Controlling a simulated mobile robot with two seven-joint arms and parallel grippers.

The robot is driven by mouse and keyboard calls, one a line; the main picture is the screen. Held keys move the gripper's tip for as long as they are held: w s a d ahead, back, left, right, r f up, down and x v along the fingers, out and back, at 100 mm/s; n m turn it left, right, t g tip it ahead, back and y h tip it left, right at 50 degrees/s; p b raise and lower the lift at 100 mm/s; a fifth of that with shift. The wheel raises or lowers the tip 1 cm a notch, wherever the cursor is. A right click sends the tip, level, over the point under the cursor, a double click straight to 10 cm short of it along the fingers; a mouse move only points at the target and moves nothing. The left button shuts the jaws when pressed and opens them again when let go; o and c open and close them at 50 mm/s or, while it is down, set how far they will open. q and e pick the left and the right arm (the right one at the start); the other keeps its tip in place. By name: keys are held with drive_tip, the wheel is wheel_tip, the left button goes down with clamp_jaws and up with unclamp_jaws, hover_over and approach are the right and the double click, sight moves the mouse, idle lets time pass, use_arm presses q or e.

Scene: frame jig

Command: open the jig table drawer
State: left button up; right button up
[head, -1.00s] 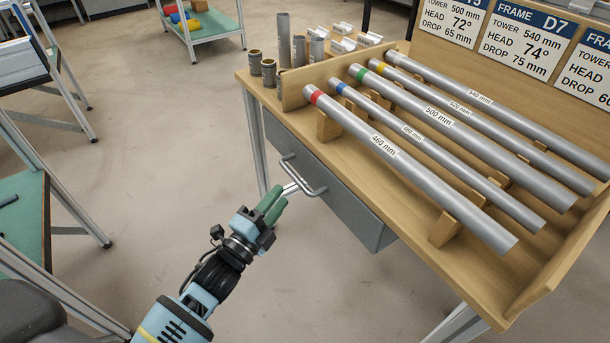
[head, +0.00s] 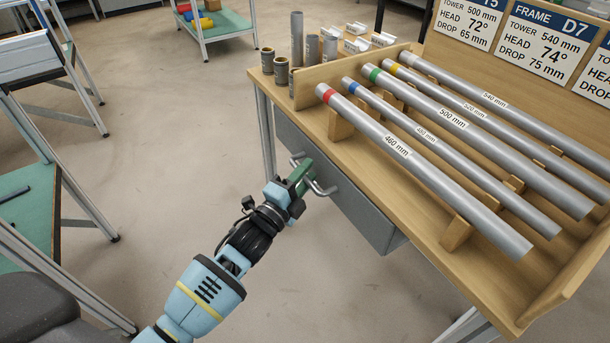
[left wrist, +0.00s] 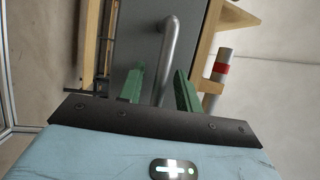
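The grey drawer (head: 362,212) sits under the front edge of the wooden jig table (head: 415,225) and looks shut. Its metal bar handle (head: 326,191) sticks out from the front. My left gripper (head: 301,174) is at the handle, its green fingers covering the middle of the bar. In the left wrist view the handle (left wrist: 170,55) runs between the two spread fingers of the gripper (left wrist: 158,85), with a gap visible on each side. My right gripper is not in view.
Several labelled tubes (head: 400,147) lie on wooden supports on the table top. Short upright tubes (head: 296,40) stand at its far left corner. A green-topped bench (head: 30,200) is at the left. The floor (head: 150,130) between is clear.

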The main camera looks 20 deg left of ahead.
use_arm(q)
clamp_jaws()
drive_tip(key=shift+s, duration=0.1)
drive_tip(key=s+a+p, duration=0.6)
drive_tip(key=s+a, duration=0.6)
drive_tip(key=s, duration=0.4)
drive_tip(key=shift+a, duration=0.4)
drive_tip(key=shift+s, duration=0.1)
